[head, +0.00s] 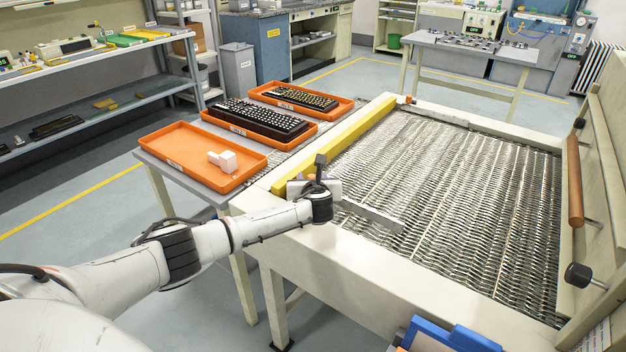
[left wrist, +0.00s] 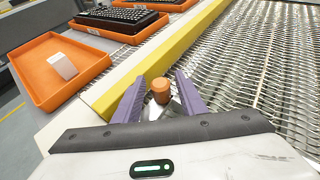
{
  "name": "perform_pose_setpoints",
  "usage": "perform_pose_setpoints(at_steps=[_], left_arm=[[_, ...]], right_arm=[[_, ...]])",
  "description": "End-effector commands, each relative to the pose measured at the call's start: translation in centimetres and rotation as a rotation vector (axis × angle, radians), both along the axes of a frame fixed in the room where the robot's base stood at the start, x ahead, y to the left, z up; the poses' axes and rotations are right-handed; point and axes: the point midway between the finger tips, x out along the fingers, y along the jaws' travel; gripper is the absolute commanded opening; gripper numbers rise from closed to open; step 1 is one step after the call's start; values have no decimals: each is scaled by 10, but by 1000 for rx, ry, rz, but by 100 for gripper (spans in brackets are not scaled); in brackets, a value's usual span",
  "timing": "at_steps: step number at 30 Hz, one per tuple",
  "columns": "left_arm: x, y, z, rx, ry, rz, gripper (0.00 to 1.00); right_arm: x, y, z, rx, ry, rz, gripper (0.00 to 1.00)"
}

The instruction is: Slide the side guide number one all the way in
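My left gripper (head: 322,185) is over the near left corner of the conveyor frame, by the near end of the yellow rail (head: 335,148). In the left wrist view its two purple fingers (left wrist: 161,98) are spread, one on each side of an orange-brown knob (left wrist: 160,88); I cannot tell whether either finger touches it. The knob stands beside the yellow rail, above a pale metal part. In the head view a grey metal bar (head: 372,214) reaches from beside the gripper over the mesh belt. No number label is readable on the guide. My right gripper is not in view.
The wire mesh belt (head: 450,185) is bare beyond the bar. Orange trays (head: 190,168) stand on the table at left; two hold keyboards, the nearest a white block (head: 224,161). A brown roller (head: 574,180) and black knobs (head: 578,275) line the right side.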

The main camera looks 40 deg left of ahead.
Motion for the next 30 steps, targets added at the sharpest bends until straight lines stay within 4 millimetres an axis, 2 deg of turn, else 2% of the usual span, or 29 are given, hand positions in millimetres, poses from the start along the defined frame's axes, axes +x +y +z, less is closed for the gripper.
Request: perform_pose_setpoints(at_steps=[9,14,30], left_arm=[[0,-1,0,1,1,0,41],[-7,-8,5,0,0,-2,41],[-66,-56,36,0,0,-1,41]], right_arm=[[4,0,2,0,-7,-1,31],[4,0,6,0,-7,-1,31],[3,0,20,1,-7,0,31]])
